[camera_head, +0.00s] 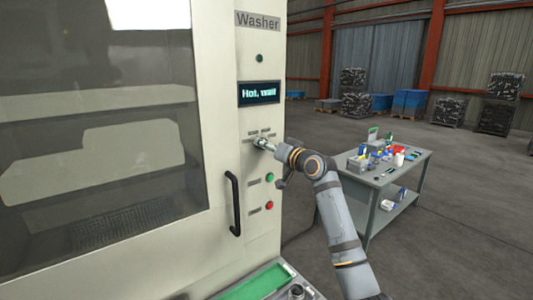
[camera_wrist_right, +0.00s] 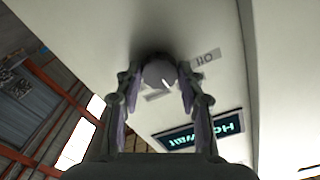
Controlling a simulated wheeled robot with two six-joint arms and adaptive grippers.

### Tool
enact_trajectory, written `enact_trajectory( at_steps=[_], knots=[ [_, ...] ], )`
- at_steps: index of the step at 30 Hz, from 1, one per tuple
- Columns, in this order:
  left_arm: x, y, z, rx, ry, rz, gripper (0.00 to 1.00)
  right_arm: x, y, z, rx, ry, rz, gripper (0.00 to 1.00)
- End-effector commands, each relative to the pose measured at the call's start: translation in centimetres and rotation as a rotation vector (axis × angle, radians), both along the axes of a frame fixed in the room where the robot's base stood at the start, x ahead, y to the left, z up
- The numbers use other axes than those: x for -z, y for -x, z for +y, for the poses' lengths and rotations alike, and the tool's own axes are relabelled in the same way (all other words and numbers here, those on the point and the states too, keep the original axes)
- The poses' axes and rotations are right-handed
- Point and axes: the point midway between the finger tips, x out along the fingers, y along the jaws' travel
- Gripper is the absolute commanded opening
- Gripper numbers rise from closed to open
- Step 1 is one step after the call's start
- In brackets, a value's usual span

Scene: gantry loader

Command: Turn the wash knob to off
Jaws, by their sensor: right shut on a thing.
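The washer (camera_head: 215,110) has a pale front panel with the wash knob (camera_wrist_right: 158,73) on it, below a lit display (camera_head: 259,93) reading "Hot, wait". My right gripper (camera_wrist_right: 158,88) is shut on the knob, with one finger on each side of it. In the head view the right gripper (camera_head: 266,145) reaches the panel from the right and largely hides the knob. Small labels surround the knob, and one label (camera_wrist_right: 206,58) shows close beside it in the wrist view. A pale mark shows on the knob's round face. My left gripper is not in view.
Below the knob are a green button (camera_head: 270,177), a red button (camera_head: 269,205) and a black door handle (camera_head: 234,204). A grey cart (camera_head: 412,172) with small items stands to the right of my arm. Open floor lies beyond it.

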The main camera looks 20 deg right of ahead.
Motion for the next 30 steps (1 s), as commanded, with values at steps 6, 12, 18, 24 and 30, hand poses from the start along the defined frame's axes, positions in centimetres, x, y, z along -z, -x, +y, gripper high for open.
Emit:
enact_trajectory(
  at_steps=[6, 12, 18, 24, 30],
  knots=[
    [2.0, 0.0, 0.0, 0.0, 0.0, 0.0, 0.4, 0.3, 0.0, 0.0, 0.001, 0.193, -0.072, 0.07],
    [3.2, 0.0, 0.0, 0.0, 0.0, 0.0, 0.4, 0.2, 0.0, 0.0, 0.0, 0.372, -0.136, 0.07],
    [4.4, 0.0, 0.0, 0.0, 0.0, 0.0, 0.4, 0.2, 0.0, 0.0, 0.0, 0.551, -0.201, 0.07],
    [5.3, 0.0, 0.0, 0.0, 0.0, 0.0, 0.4, 0.2, 0.0, 0.0, 0.0, 0.72, -0.262, 0.07],
    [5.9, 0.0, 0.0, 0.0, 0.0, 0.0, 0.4, 0.1, 0.0, 0.1, 0.0, 0.863, -0.314, 0.07]
  ],
)
